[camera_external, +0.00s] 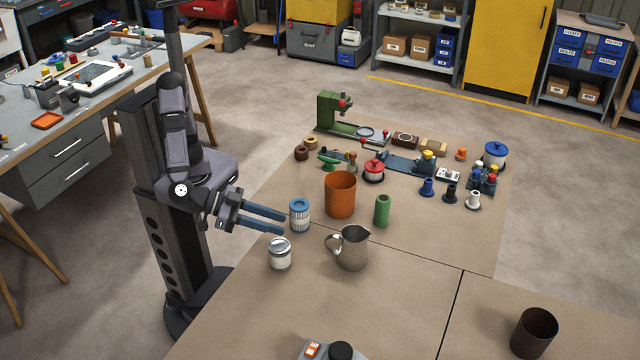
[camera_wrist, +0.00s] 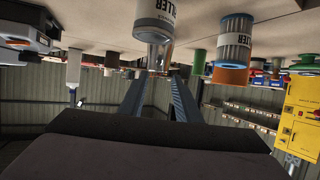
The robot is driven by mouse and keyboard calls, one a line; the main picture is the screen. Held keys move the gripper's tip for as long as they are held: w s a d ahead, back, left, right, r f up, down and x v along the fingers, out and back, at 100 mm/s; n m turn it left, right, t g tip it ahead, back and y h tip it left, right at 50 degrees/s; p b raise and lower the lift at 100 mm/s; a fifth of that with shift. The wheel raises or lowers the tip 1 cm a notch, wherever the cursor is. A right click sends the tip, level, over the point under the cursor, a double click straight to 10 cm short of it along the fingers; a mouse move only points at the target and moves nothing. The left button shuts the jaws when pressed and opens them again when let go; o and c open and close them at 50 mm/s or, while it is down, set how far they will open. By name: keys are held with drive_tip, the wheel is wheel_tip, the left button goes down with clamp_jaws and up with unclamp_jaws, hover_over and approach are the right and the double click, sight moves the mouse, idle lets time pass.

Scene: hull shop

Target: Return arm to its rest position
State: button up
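My gripper (camera_external: 284,223) is level above the near-left part of the tan table, its two blue fingers pointing right. The fingers are parallel and apart, with nothing visible between them. They also show apart in the wrist view (camera_wrist: 159,82), which is upside down. In the external view, the fingertips end close to a blue-and-white can (camera_external: 299,216). A white can with a grey lid (camera_external: 280,254) stands just below them in the picture. Whether a finger touches the blue-and-white can, I cannot tell. Both cans also show in the wrist view (camera_wrist: 235,42), (camera_wrist: 157,18).
An orange cup (camera_external: 340,195), a green cylinder (camera_external: 382,210) and a metal pitcher (camera_external: 352,248) stand beyond the fingertips. A dark cup (camera_external: 533,334) is at the lower right. Several tools and pots crowd the table's far end. A grey workbench (camera_external: 55,137) is at left.

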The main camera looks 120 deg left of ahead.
idle(0.4)
drive_tip(key=s+a+f+m+g+y+p, duration=0.1)
drive_tip(key=s+a+g+p, duration=0.3)
drive_tip(key=a, duration=0.4)
drive_tip(key=s+a+m+g+p, duration=0.2)
drive_tip(key=s+a+g+p, duration=0.2)
drive_tip(key=a, duration=0.4)
drive_tip(key=s+a+r+m+g+h+p, duration=0.1)
drive_tip(key=s+g+h+p, duration=0.3)
drive_tip(key=s+p, duration=0.5)
drive_tip(key=s+r+h, duration=0.1)
drive_tip(key=s+h, duration=0.1)
drive_tip(key=s, duration=0.2)
drive_tip(key=shift+a+m+g, duration=0.3)
drive_tip(key=shift+a, duration=0.1)
